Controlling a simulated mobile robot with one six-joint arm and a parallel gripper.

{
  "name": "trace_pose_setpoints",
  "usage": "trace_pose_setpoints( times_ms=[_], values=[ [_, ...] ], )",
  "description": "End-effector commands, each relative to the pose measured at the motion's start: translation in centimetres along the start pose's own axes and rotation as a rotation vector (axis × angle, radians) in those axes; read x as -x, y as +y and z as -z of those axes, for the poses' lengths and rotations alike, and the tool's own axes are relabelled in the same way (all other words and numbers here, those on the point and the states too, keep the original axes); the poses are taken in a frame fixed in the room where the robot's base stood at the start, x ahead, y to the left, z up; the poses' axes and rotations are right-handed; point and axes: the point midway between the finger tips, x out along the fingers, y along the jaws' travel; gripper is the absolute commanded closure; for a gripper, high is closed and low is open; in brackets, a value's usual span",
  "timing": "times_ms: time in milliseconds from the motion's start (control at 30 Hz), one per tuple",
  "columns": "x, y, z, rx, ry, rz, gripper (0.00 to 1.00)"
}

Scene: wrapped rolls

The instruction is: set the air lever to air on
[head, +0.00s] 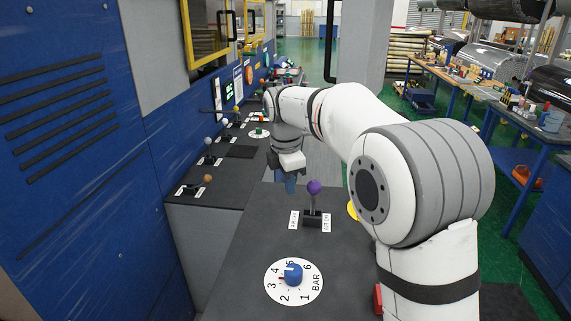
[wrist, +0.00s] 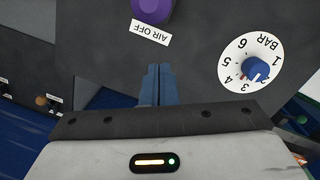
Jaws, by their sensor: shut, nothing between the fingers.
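The air lever has a purple knob (head: 314,187) on a short dark stem, rising from a black base (head: 313,219) on the dark grey panel. It looks close to upright; I cannot tell a lean exactly. A white label (head: 293,220) stands left of the base, and the AIR ON label (head: 327,222) stands right. In the wrist view the purple knob (wrist: 152,11) is cut by the top edge, with the AIR OFF label (wrist: 151,33) below it. My gripper (head: 290,188) is shut and empty, with blue fingers (wrist: 158,70), on the AIR OFF side, apart from the knob.
A blue pressure knob on a white BAR dial (head: 271,296) sits at the panel's front. A yellow item (head: 352,210) is partly hidden behind my arm. Several small levers stand on the dark ledge (head: 222,183) at left. A blue wall rises beyond it.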

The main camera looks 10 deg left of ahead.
Motion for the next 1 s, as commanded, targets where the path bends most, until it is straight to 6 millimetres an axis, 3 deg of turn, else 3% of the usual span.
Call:
trace_pose_setpoints(
  times_ms=[33, 233, 1000],
  values=[
    [0.3, 0.0, -1.2, -0.008, -0.001, -0.002, 1.00],
    [-0.3, 0.0, -3.0, -0.004, 0.000, -0.002, 1.00],
    [-0.4, -0.3, -4.1, -0.010, 0.048, -0.028, 1.00]
  ],
)
